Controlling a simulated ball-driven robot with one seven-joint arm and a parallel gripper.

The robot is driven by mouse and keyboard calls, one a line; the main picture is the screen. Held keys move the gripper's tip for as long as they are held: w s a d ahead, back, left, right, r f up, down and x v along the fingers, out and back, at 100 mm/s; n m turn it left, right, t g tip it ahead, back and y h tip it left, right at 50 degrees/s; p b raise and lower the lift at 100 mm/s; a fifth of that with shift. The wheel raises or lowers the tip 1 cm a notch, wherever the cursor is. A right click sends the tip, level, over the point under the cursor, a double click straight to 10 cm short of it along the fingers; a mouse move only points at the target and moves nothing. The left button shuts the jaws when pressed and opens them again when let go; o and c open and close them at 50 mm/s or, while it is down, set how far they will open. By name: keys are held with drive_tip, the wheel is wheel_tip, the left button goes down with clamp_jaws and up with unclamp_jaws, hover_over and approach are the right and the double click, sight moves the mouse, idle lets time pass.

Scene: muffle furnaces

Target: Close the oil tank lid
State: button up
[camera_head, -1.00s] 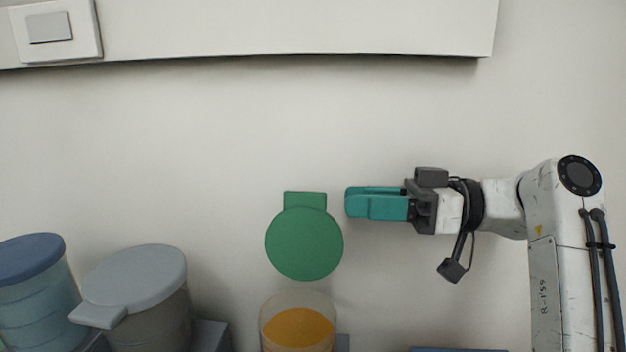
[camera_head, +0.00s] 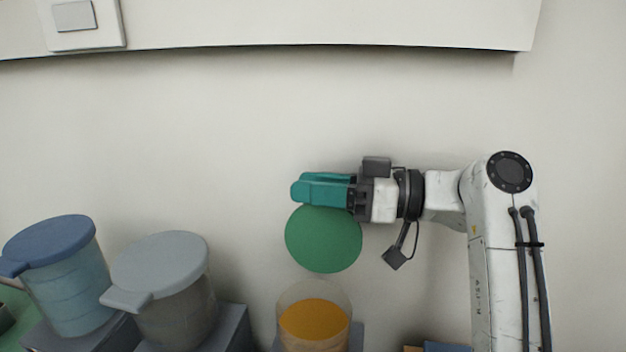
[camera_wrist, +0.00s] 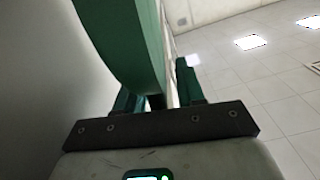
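The green round lid (camera_head: 323,238) stands open and upright above a clear tank (camera_head: 335,293) of orange oil (camera_head: 314,319). My gripper (camera_head: 296,187), with teal fingers, is at the lid's top edge and hides its tab in the head view. In the wrist view the lid (camera_wrist: 125,40) fills the upper left and reaches down towards the space between the fingers (camera_wrist: 158,85). The fingers are apart, with a gap between the lid and the right one. Contact with the left finger cannot be told.
A grey-lidded container (camera_head: 178,310) and a blue-lidded container (camera_head: 72,290) stand on blocks to the left, lids shut. A wall is behind, with a white ledge (camera_head: 300,22) high above. Space above the lid and gripper is free.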

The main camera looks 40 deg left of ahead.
drive_tip(key=shift+s+a, duration=0.15)
drive_tip(key=shift+a, duration=0.05)
clamp_jaws()
idle(0.3)
